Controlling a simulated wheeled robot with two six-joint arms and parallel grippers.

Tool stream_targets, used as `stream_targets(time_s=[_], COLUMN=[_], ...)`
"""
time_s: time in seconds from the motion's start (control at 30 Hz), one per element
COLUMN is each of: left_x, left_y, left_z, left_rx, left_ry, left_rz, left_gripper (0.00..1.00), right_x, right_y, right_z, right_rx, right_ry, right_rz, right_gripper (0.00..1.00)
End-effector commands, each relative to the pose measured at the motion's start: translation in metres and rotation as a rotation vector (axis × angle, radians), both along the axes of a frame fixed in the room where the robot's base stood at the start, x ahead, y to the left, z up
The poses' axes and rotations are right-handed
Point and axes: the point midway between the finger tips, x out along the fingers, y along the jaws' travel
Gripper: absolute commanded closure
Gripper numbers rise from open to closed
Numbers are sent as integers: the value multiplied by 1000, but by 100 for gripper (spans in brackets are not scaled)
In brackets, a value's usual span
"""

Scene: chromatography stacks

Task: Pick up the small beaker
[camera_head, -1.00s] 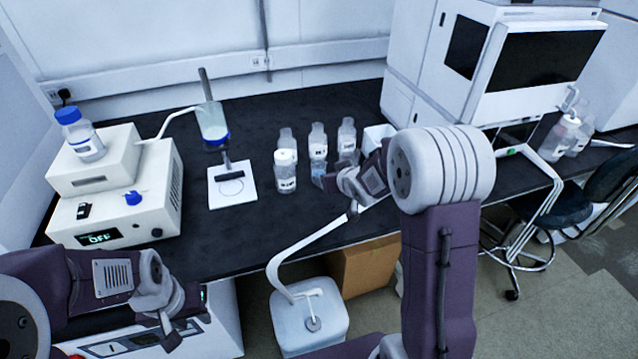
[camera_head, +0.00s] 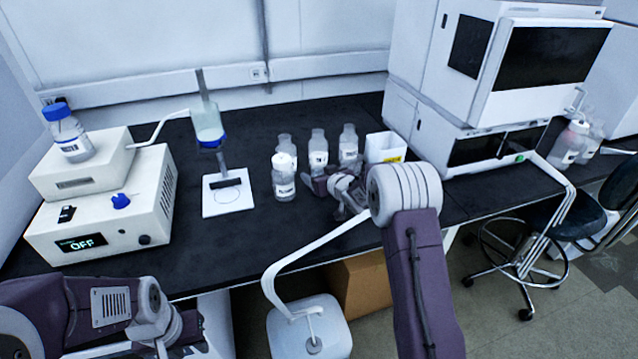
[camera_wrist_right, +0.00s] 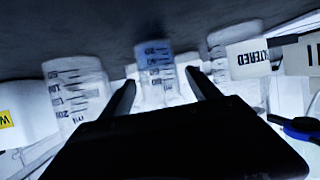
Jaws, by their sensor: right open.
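The small beaker (camera_wrist_right: 156,72) is clear with a bluish tint and dark graduation marks. In the right wrist view it shows between the two dark fingers of my right gripper (camera_wrist_right: 161,78), which is open; whether they touch it I cannot tell. In the head view my right gripper (camera_head: 318,185) reaches left, low over the black bench in front of the bottles, and I cannot make out the beaker there. My left gripper (camera_head: 182,335) is at the lower left, in front of the bench; its jaws are not clear.
Several clear bottles (camera_head: 318,150) stand close behind and left of the right gripper. A white bin (camera_head: 380,145) with a yellow label stands behind it at the right. A stand on a white base (camera_head: 228,205) and stacked instruments (camera_head: 110,215) are further left. The bench's left front is clear.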

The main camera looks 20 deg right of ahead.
Motion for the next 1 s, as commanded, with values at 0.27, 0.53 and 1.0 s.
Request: stream_targets(time_s=[0.27,0.53,1.0], left_x=[0,0,0], left_y=[0,0,0], left_z=[-4,-4,-2], left_rx=[0,0,0], left_ry=[0,0,0], left_rz=[0,0,0], left_gripper=[64,64,64], right_x=[25,24,24], right_y=[5,5,5], right_z=[-11,-10,-6], right_rx=[-1,-1,0], right_ry=[1,1,0], right_rz=[-1,-1,-1], right_gripper=[29,62,97])
